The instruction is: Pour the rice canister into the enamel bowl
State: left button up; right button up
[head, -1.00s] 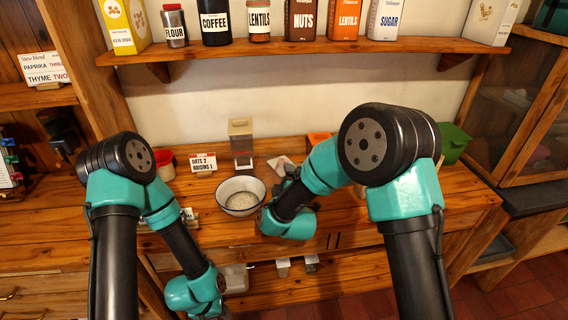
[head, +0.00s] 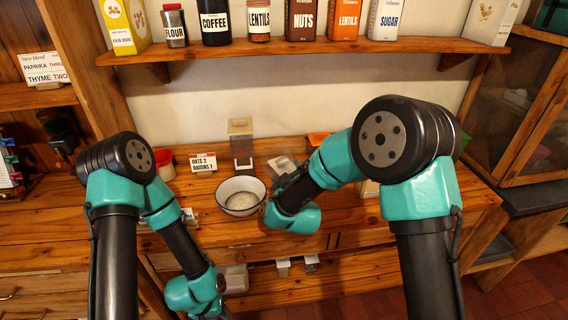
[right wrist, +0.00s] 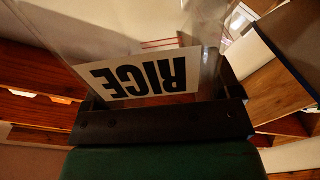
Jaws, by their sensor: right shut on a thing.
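The enamel bowl (head: 241,213) is white with a dark rim and stands on the counter left of my right gripper. Pale, grainy contents show inside it. My right gripper (right wrist: 165,108) is shut on the clear rice canister (right wrist: 200,35), whose white RICE label reads upside down in the right wrist view. In the head view my right wrist hides most of the gripper and canister, just right of the bowl. I cannot tell the canister's exact tilt. My left arm hangs low at the counter's front; its gripper (head: 222,287) is small and dark, its fingers unclear.
A clear tall canister (head: 241,150) stands behind the bowl. A card (head: 203,162) reading oats and raisins and a red container (head: 163,165) stand to the left. An orange box (head: 318,139) is behind my right arm. The upper shelf (head: 300,47) holds several labelled containers.

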jog(key=m, duration=0.2)
jog(key=r+m, duration=0.1)
jog(key=m, duration=0.1)
dwell(0.3)
jog(key=shift+w+d+r+m, duration=0.2)
jog(key=shift+d+r+m, duration=0.35)
jog(key=shift+d, duration=0.25)
jog(key=shift+w+d+r+m, duration=0.25)
jog(key=shift+d+r+m, duration=0.3)
jog(key=shift+d, duration=0.25)
jog(key=shift+w+d+r+m, duration=0.2)
jog(key=shift+d+r+m, duration=0.35)
jog(key=shift+d, duration=0.25)
jog(key=shift+f, duration=0.1)
